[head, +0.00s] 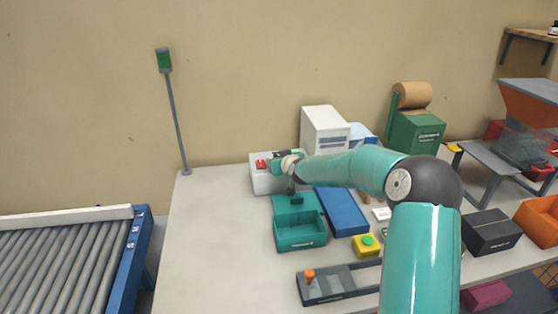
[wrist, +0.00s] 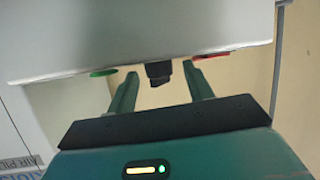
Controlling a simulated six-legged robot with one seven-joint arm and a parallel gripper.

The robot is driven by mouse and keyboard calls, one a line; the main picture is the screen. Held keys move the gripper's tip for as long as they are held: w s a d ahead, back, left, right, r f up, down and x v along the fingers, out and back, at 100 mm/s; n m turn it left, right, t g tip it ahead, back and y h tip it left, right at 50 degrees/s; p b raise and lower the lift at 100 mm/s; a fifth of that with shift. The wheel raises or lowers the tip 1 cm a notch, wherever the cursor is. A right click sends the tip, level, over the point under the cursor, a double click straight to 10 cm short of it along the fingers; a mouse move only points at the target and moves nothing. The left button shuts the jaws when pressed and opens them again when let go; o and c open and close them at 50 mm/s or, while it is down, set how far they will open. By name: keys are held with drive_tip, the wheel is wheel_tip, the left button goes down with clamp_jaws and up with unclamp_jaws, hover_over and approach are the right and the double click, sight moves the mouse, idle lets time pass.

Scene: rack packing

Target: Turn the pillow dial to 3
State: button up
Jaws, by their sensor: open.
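The dial (wrist: 158,73) is a small black knob on the edge of a light grey box (wrist: 150,35) in the wrist view. A green button (wrist: 103,72) and a red button (wrist: 210,56) flank it. My gripper (wrist: 160,88) is open, with one teal finger on each side of the dial. A gap shows between each finger and the dial. I cannot read a number or scale on it. In the head view, the light grey box (head: 266,182) stands at the back of the table, and my gripper (head: 274,162) is over it, hiding the dial.
A tall white machine (head: 320,130) stands just behind. A teal bin (head: 301,246), a blue tray (head: 345,222) and a yellow box with a green button (head: 365,246) lie in front. A grey rack with an orange knob (head: 310,274) is nearer. The table's left side is clear.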

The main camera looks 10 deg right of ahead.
drive_tip(key=shift+w+f, duration=0.1)
drive_tip(key=shift+w, duration=0.1)
drive_tip(key=shift+c, duration=0.4)
drive_tip(key=c, duration=0.9)
